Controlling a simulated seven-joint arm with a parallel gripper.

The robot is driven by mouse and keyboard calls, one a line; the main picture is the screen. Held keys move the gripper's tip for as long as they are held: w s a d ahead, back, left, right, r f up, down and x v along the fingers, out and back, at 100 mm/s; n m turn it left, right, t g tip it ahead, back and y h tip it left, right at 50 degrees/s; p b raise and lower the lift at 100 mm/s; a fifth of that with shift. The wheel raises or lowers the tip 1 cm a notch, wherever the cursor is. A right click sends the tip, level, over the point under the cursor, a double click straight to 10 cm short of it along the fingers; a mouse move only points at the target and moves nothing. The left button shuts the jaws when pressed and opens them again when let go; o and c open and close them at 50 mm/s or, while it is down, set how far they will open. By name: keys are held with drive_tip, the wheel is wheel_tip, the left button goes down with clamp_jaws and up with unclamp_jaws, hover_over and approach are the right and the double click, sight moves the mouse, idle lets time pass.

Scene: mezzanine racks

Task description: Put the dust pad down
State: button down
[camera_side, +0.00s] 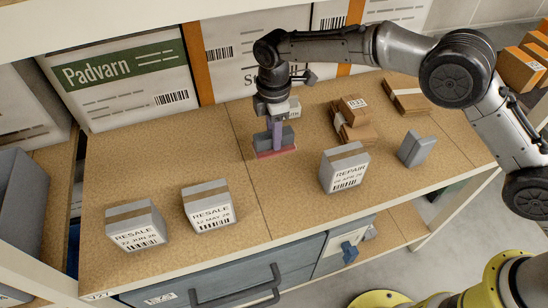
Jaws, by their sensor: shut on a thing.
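My gripper (276,137) points straight down and is shut on the pad's upright part, with a grey finger on each side. The pad is level, at or just above the brown worktop (200,150), near the seam in the board. I cannot tell whether its base touches the surface.
Two grey RESALE boxes (137,227) (209,207) stand at the front left. A REPAIR box (344,167) and a small grey block (416,149) stand to the right. Brown cartons (353,118) lie behind them. Large white cartons (120,80) line the back. The worktop left of the pad is clear.

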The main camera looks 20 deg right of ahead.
drive_tip(key=shift+f, duration=3.35)
drive_tip(key=shift+f, duration=0.15)
drive_tip(key=c, duration=0.5)
unclamp_jaws()
drive_tip(key=shift+c, duration=0.2)
wheel_tip(320, 180, up, 12)
drive_tip(key=shift+r, duration=0.2)
